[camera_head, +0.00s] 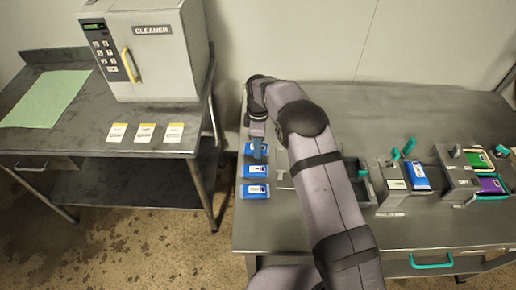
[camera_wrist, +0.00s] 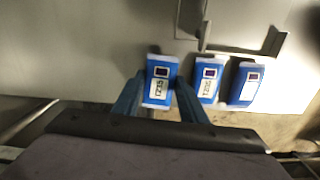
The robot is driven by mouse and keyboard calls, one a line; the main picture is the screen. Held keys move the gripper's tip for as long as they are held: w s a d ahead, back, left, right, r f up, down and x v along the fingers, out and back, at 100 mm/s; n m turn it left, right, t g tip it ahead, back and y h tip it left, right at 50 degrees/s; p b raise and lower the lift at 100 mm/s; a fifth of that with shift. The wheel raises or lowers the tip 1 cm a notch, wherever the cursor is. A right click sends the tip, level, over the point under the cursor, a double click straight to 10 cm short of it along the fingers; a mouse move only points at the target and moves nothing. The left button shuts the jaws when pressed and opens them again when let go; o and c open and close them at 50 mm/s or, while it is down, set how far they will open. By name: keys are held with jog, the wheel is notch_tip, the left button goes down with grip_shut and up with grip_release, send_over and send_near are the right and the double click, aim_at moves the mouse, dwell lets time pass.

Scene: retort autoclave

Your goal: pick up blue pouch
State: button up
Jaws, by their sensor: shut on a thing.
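Three blue pouches lie in a column at the left end of the right-hand steel table in the head view: the far pouch (camera_head: 254,149), the middle pouch (camera_head: 256,171) and the near pouch (camera_head: 256,190). My gripper (camera_head: 257,150) is at the far pouch. In the wrist view my gripper (camera_wrist: 161,97) is shut on that pouch (camera_wrist: 160,80), with a blue finger on each side of it. The other two pouches (camera_wrist: 208,78) (camera_wrist: 246,85) lie to its right there, apart from the fingers. I cannot tell whether the held pouch is off the table.
My arm hides part of the right-hand table (camera_head: 400,235). Grey holders (camera_head: 395,190) there carry a blue pack (camera_head: 418,176), a green pack (camera_head: 478,160) and a purple pack (camera_head: 490,186). A cleaner machine (camera_head: 155,60), white cards (camera_head: 145,132) and a green mat (camera_head: 45,98) are on the left table.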

notch_tip(320, 180, up, 8)
jog(key=shift+r+b, duration=0.25)
jog(key=shift+b, duration=0.75)
jog(key=d+r+m+p, duration=0.2)
jog(key=d+r+p, duration=0.2)
jog(key=d+r, duration=0.8)
jog(key=s+d+f+n+p, duration=0.1)
jog(key=s+f, duration=0.3)
jog(key=s, duration=0.4)
jog(key=shift+d+n, duration=0.45)
jog(key=shift+n, duration=0.45)
jog(key=shift+f, duration=0.2)
